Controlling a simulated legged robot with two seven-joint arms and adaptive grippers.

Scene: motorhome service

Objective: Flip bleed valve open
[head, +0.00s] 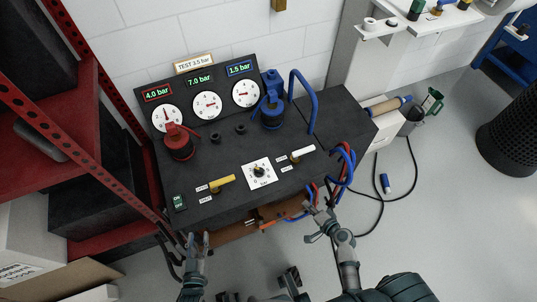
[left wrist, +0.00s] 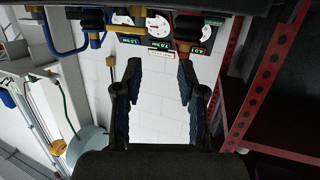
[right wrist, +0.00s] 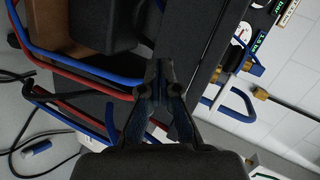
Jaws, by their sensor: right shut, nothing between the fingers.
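A dark bench panel (head: 230,165) carries a yellow lever (head: 222,182) at front left and a white lever (head: 302,153) further right. Each has small labels beside it that I cannot read, so I cannot tell which is the bleed valve. A dial on a white plate (head: 258,171) sits between them. My left gripper (head: 198,238) is in front of the panel's near edge, below the yellow lever; the left wrist view shows its fingers (left wrist: 160,68) apart and empty. My right gripper (head: 318,210) is shut and empty near the front right corner; its fingers meet in the right wrist view (right wrist: 159,68).
Three gauges with displays, the middle one (head: 207,105), stand at the back. A red coupling (head: 178,142) and a blue coupling (head: 271,105) rise from the panel. Red and blue hoses (head: 345,165) hang at the right edge. Red shelving (head: 75,130) stands left.

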